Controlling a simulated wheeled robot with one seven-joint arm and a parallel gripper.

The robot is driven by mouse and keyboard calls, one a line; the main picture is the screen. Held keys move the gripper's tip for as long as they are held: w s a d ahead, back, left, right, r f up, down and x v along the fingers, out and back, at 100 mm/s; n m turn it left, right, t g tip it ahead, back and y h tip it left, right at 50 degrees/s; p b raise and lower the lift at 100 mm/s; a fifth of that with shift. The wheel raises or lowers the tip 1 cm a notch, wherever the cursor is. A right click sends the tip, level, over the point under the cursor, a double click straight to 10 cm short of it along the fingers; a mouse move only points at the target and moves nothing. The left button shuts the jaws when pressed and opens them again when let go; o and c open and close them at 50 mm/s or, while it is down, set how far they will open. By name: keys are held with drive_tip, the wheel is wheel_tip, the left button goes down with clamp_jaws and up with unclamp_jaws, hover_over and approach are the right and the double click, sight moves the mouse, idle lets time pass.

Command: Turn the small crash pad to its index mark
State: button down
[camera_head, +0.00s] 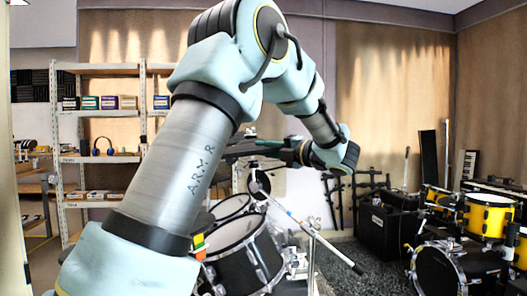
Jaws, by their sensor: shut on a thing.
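The small crash pad (236,150) is a dark, flat disc seen nearly edge-on in the middle of the head view, above the drums. My arm reaches up over it and comes down from the right. My gripper (262,146) points left, shut on the pad's right edge. The fingertips are small and dark against the pad, so the exact contact is hard to make out. I cannot make out an index mark. My forearm hides what lies to the left of the pad.
A black drum (243,252) with a pale head stands below the pad. A metal stand with a slanting boom (307,230) is right of it. A yellow drum kit (488,217) is at the far right. White shelves (100,158) stand at the back left.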

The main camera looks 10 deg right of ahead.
drive_tip(key=shift+f, duration=0.35)
drive_tip(key=c, duration=1.1)
unclamp_jaws()
drive_tip(key=shift+o, duration=1.4)
drive_tip(key=shift+r, duration=0.2)
drive_tip(key=b+v, duration=0.2)
drive_tip(key=v, duration=0.9)
drive_tip(key=shift+w, duration=0.1)
drive_tip(key=shift+c, duration=0.2)
